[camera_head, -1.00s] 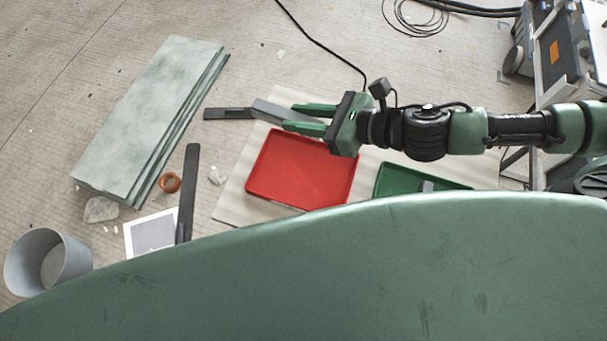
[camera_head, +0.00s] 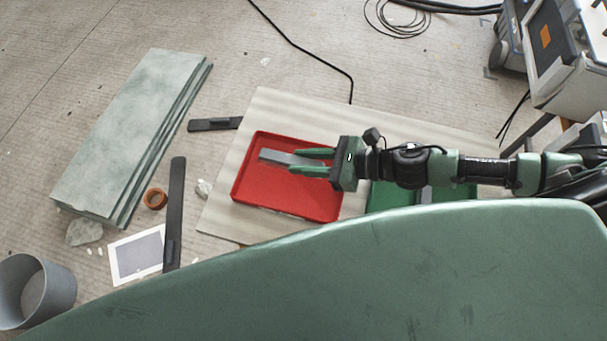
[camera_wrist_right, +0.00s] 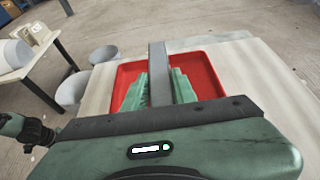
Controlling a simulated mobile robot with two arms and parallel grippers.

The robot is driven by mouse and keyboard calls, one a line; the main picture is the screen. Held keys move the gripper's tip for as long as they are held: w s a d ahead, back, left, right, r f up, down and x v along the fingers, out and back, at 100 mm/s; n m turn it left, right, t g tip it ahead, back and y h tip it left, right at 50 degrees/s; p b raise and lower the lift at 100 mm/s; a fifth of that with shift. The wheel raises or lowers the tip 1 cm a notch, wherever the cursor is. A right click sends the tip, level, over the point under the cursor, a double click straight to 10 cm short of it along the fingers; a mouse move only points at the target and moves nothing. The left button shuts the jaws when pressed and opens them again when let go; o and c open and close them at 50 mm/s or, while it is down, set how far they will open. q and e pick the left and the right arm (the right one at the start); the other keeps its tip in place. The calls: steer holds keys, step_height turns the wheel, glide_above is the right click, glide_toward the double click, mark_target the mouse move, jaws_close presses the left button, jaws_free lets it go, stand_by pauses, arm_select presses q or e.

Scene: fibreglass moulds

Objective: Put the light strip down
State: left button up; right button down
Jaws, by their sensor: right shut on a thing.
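The light strip (camera_head: 276,157) is a short flat grey bar. My right gripper (camera_head: 312,162) is shut on it, with its green fingers along either side. The strip is over the red tray (camera_head: 255,195) in the head view; I cannot tell whether it touches the tray floor. In the right wrist view the strip (camera_wrist_right: 157,62) sticks out ahead from between the fingers (camera_wrist_right: 159,85), with the red tray (camera_wrist_right: 205,68) behind and below it. My left gripper is not in view.
A green tray (camera_head: 392,196) lies right of the red one on a pale board (camera_head: 222,222). Dark strips (camera_head: 214,124) (camera_head: 174,215), stacked greenish slabs (camera_head: 130,125) and a grey bucket (camera_head: 62,290) are on the left. My large green body covers the front.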

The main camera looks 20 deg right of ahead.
mark_target(304, 181)
steer(key=shift+f+b, duration=0.35)
steer(key=shift+f, duration=2.45)
steer(key=shift+f+b, duration=0.3)
steer(key=c, duration=1.1)
jaws_free()
steer(key=shift+r, duration=0.1)
steer(key=shift+r, duration=0.1)
